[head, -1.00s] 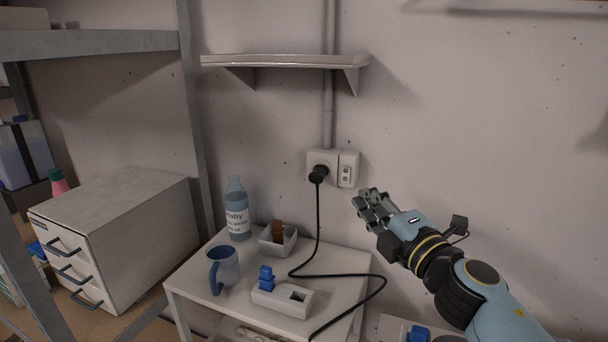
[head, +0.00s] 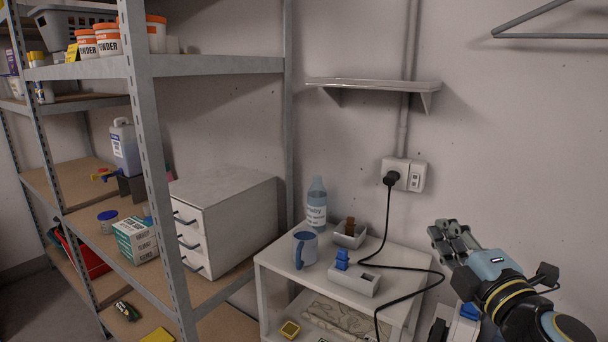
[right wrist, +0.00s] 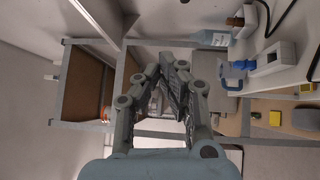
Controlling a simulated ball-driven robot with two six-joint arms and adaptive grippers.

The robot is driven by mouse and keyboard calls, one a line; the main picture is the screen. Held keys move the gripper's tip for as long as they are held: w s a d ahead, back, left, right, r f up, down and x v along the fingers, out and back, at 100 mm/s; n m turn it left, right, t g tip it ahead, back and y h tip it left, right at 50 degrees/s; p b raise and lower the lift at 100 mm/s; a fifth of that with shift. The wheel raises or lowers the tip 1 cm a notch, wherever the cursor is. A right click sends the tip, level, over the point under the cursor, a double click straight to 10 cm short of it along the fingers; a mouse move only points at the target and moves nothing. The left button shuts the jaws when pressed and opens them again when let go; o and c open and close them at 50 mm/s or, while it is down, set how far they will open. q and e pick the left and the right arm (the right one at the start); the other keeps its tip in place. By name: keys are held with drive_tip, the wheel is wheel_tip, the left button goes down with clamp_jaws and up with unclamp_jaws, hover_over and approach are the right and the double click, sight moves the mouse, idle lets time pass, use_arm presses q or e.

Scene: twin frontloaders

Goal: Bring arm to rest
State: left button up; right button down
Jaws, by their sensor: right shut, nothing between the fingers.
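My right gripper (head: 452,240) is at the right of the head view, in the air to the right of the small white table (head: 272,262). It is shut and empty, apart from everything on the table. In the right wrist view its fingers (right wrist: 176,88) are together, with nothing held between them. My left gripper is not in view.
A black cable (head: 420,270) runs from the wall socket (head: 402,174). Metal shelving (head: 160,200) fills the left; a wall shelf (head: 372,84) hangs above.

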drive_tip(key=s+d+f+m+g+h, duration=0.3)
drive_tip(key=s+d+m+g+h, duration=0.2)
drive_tip(key=s+d+m+h, duration=0.65)
drive_tip(key=s+a+f+m+g+y, duration=0.4)
drive_tip(key=s+g, duration=0.1)
drive_tip(key=s, duration=0.5)
drive_tip(key=s+a+f+m+g+y, duration=0.3)
drive_tip(key=s+f+m+g+y, duration=0.15)
drive_tip(key=s, duration=0.55)
wheel_tip(320, 180, down, 34)
drive_tip(key=s+d+g+b, duration=0.1)
drive_tip(key=d+g+b, duration=0.1)
drive_tip(key=b, duration=0.8)
use_arm(q)
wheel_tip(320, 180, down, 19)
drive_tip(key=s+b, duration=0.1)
drive_tip(key=b, duration=0.8)
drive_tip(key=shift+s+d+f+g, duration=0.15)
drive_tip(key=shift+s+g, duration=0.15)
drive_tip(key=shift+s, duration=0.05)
use_arm(e)
drive_tip(key=s+f+g, duration=0.1)
drive_tip(key=s+f, duration=0.8)
drive_tip(key=f, duration=0.4)
drive_tip(key=s+d+f, duration=0.1)
drive_tip(key=s+f, duration=0.9)
drive_tip(key=f, duration=0.3)
drive_tip(key=shift+d+f+g, duration=0.15)
drive_tip(key=shift+f+g, duration=0.15)
drive_tip(key=shift+g, duration=0.05)
